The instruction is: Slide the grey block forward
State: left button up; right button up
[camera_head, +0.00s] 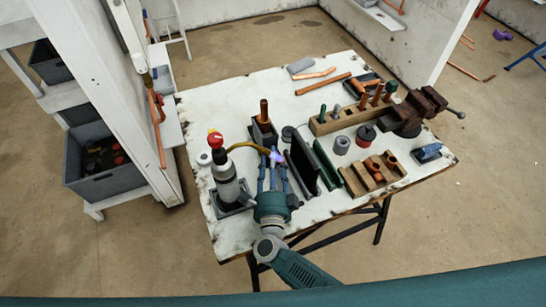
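A small grey block (299,66) lies near the far edge of the white worktable, beside short copper pipes. It is small in view, and I cannot be sure it is the task's block. My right gripper (273,168), on an arm from the bottom right, is over the table's near half. Its fingers look apart with nothing clearly held between them. The grey block is well beyond it, and they do not touch. My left gripper is not in view.
A blowtorch (228,180) stands left of my gripper, with a pale flame (277,156) by the fingertips. Dark upright plates (301,166) and pipe racks (372,175) are to the right. A vise (420,108) sits at the right edge. The table's far left (225,100) is clear.

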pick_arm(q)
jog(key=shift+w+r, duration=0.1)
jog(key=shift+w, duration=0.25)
pick_arm(e)
jog(key=shift+w, duration=0.35)
grip_shut()
jog(key=shift+s+d, duration=0.2)
jog(key=shift+s, duration=0.3)
jog(key=s+d, duration=0.1)
jog(key=s, duration=0.3)
jog(key=s+d+p, duration=0.1)
jog(key=s, duration=0.3)
jog(key=s+d+p, duration=0.1)
jog(key=s+d, duration=0.1)
jog(key=s, duration=0.2)
jog(key=shift+s+r, duration=0.2)
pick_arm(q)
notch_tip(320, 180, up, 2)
